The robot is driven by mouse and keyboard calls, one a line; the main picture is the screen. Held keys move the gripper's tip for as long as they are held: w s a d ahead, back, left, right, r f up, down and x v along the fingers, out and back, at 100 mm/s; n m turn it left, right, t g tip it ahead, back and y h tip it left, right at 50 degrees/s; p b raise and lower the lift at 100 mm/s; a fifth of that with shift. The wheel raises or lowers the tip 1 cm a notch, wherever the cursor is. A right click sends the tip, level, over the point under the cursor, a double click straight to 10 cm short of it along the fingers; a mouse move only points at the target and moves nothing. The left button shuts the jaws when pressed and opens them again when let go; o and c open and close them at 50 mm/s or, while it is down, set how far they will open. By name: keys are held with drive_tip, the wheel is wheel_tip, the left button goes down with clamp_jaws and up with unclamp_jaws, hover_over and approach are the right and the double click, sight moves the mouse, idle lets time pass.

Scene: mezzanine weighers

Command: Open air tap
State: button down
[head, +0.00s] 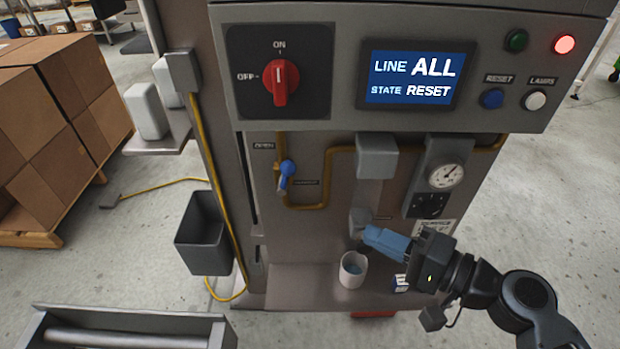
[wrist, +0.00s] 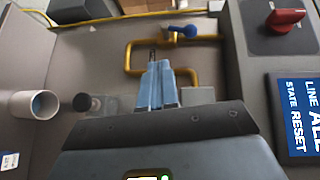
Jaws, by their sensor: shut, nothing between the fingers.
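The air tap (head: 287,170) is a blue lever on a yellow pipe on the machine's front, beside a small label reading OPEN (head: 263,145). A second label to its right is too small to read. The tap also shows at the top of the wrist view (wrist: 185,31). My gripper (head: 366,236) has blue fingers, shut and empty. It is to the right of and below the tap, apart from it, near a grey nozzle (head: 360,216). In the wrist view the fingertips (wrist: 160,64) point towards the yellow pipe, below the tap's lever.
A white cup (head: 352,270) stands on the ledge below my gripper. A red rotary switch (head: 281,83), a screen (head: 410,78) reading LINE ALL, STATE RESET, and a gauge (head: 446,176) are on the panel. A dark bin (head: 204,233) hangs at left; cartons stand beyond.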

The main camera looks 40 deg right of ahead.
wheel_tip(320, 180, up, 3)
drive_tip(key=w+d+t+y, duration=0.1)
drive_tip(key=d+t, duration=0.1)
drive_tip(key=p, duration=0.3)
approach(295, 170)
drive_tip(key=shift+m, duration=0.3)
drive_tip(key=x, duration=0.5)
drive_tip(key=shift+w, duration=0.25)
drive_tip(key=shift+w+a+f+p, duration=0.1)
drive_tip(key=shift+w+p, duration=0.2)
drive_tip(key=shift+w, duration=0.4)
